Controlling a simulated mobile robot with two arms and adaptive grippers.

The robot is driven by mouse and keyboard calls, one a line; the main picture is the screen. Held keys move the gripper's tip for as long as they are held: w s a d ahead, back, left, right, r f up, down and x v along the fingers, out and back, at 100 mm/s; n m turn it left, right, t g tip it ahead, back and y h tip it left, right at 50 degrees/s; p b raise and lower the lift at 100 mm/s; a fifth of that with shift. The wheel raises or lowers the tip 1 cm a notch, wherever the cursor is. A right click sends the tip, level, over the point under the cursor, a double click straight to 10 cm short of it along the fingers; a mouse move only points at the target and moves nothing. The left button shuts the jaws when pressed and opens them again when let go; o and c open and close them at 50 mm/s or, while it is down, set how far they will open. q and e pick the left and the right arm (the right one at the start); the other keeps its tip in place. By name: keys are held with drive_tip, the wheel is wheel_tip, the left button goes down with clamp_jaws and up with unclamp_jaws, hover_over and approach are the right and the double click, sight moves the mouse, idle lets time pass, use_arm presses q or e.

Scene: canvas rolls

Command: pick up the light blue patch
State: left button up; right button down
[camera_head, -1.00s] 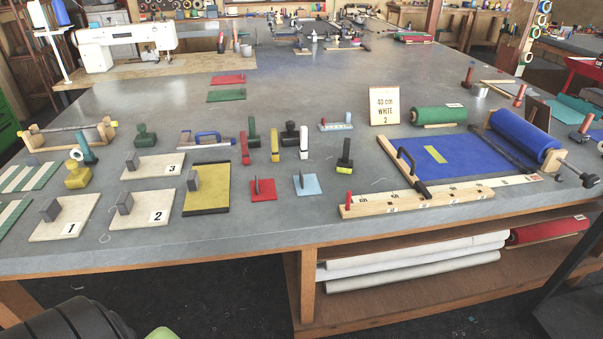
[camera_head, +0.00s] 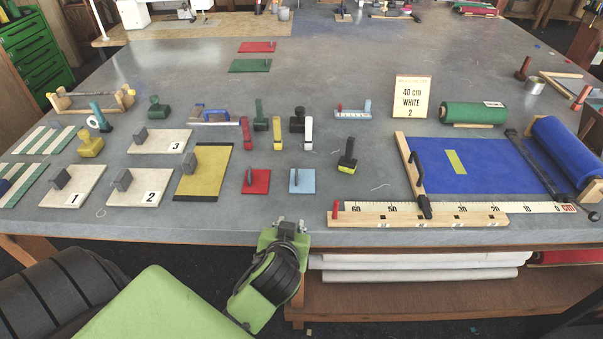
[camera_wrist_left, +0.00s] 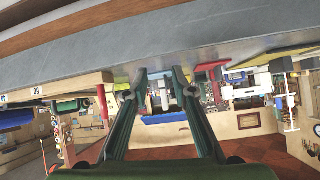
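The light blue patch (camera_head: 308,187) lies flat on the grey table near its front edge, with a small dark upright grip on it. A red patch (camera_head: 262,188) with a similar grip lies just left of it. My left gripper (camera_head: 290,225) is at the table's front edge, below and slightly left of the light blue patch in the picture, and apart from it. In the left wrist view its two fingers (camera_wrist_left: 160,74) are spread with nothing held between them. My right gripper is not in view.
A yellow board (camera_head: 205,187) lies left of the red patch. A black-handled tool with a yellow end (camera_head: 347,157) stands right of the light blue patch. A wooden ruler bar (camera_head: 440,218) and blue canvas (camera_head: 480,165) lie farther right. Rolls (camera_head: 420,262) sit below the tabletop.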

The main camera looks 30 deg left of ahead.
use_arm(q)
drive_tip(key=n+t+y, duration=0.2)
approach(296, 178)
drive_tip(key=s+r, duration=0.1)
drive_tip(key=s+d+r, duration=0.1)
drive_tip(key=s, duration=0.1)
drive_tip(key=shift+w+a+r, duration=0.1)
drive_tip(key=shift+w, duration=0.3)
drive_tip(key=p+x, duration=0.1)
drive_tip(key=x, duration=0.6)
drive_tip(key=shift+w+a+f+p, duration=0.1)
drive_tip(key=shift+w+f+p, duration=0.2)
drive_tip(key=shift+p, duration=0.05)
drive_tip(key=shift+w+a+f+p, duration=0.2)
drive_tip(key=shift+w+f+p, duration=0.1)
drive_tip(key=shift+w, duration=0.15)
drive_tip(key=shift+f+p+x, duration=0.2)
drive_tip(key=shift+p+x, duration=0.1)
drive_tip(key=shift+x, duration=0.75)
drive_tip(key=shift+f+p+x, duration=0.15)
drive_tip(key=shift+p+x, duration=0.1)
drive_tip(key=shift+x, duration=0.85)
drive_tip(key=shift+s+d, duration=0.1)
drive_tip(key=shift+d, duration=0.1)
drive_tip(key=shift+c, duration=0.3)
clamp_jaws()
